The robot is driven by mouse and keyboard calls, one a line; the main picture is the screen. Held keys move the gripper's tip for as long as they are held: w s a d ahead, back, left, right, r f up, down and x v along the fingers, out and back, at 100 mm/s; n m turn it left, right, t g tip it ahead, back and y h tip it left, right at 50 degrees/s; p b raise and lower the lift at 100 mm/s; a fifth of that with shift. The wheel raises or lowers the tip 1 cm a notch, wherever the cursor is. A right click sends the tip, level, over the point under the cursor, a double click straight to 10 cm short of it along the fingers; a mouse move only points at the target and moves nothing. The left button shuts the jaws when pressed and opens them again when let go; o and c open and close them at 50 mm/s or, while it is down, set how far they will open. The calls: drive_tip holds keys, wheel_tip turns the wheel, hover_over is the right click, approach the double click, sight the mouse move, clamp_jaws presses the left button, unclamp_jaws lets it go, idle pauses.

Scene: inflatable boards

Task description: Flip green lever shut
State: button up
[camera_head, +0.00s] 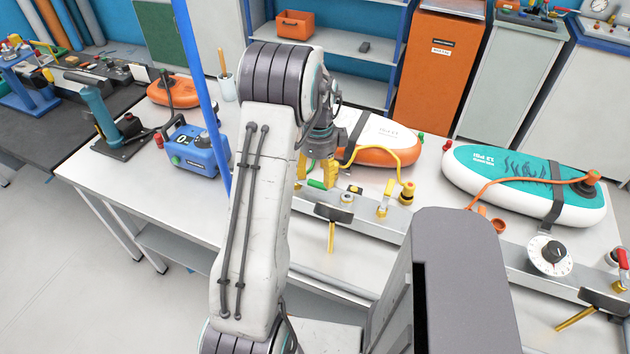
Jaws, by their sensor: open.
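The green lever (317,184) shows as a short green handle at the left end of the grey metal manifold (365,214) on the white workbench. My gripper (316,169) hangs from the end of my arm just above the lever, its yellow fingers apart and pointing down. The fingers appear very close to the lever; I cannot tell whether they touch it. My arm hides part of the bench to the left, and the lever's mounting is partly hidden.
A yellow valve (384,203) and a yellow hose fitting (407,192) stand right of the lever. An orange-white board (380,135) lies behind, a teal-white board (522,178) further right. A blue pump box (197,152) stands left, near a blue pole (195,70).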

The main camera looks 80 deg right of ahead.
sight(318, 185)
drive_tip(key=shift+f, duration=2.05)
drive_tip(key=shift+c, duration=0.2)
clamp_jaws()
